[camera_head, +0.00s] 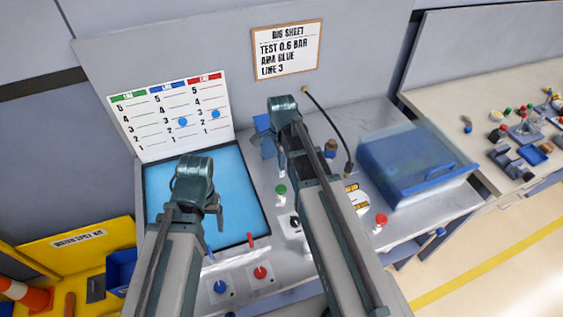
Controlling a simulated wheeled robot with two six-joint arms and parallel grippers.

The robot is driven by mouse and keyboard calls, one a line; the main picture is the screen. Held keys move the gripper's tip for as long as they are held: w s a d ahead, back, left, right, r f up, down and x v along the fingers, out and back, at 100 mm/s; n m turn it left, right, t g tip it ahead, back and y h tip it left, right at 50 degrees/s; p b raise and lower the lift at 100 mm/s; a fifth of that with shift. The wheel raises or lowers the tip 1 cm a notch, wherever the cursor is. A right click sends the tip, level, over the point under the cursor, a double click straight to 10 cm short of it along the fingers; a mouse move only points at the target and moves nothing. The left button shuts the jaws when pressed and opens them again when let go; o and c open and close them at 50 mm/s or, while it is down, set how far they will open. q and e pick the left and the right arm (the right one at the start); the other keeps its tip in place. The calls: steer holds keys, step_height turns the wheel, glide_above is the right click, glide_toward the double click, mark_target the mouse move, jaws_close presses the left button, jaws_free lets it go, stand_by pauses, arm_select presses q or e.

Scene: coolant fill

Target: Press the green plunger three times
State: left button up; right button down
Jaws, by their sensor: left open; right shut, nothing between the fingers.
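The green plunger (281,190) is a small green cap on a white body. It stands upright on the grey bench, between my two arms and just left of my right forearm. Nothing is touching it. My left gripper (214,206) hangs over the blue panel, left of the plunger, open and empty. My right gripper (268,146) is beyond the plunger towards the back wall, beside a blue object (262,123). It is shut and empty, with its fingers partly hidden by my wrist. A chart (170,115) with green, blue and red columns carries blue round markers on the blue and red columns.
A red-capped piece (380,219) stands right of my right arm. Blue (220,287) and red (260,272) knobs sit at the front. A blue bin (415,165) and a black hose (330,120) are at the right. A sign (287,50) hangs behind.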

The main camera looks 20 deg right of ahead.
mark_target(281, 188)
arm_select(q)
step_height(281, 188, up, 3)
steer(key=p, duration=0.2)
steer(key=shift+f+p, duration=0.15)
steer(key=shift+p, duration=0.2)
arm_select(e)
step_height(281, 188, up, 3)
steer(key=shift+f, duration=0.15)
arm_select(q)
steer(key=shift+f, duration=0.1)
arm_select(e)
steer(key=shift+f, duration=0.1)
arm_select(q)
step_height(281, 188, down, 14)
steer(key=b, duration=1.4)
arm_select(e)
step_height(281, 188, down, 14)
steer(key=shift+r, duration=0.1)
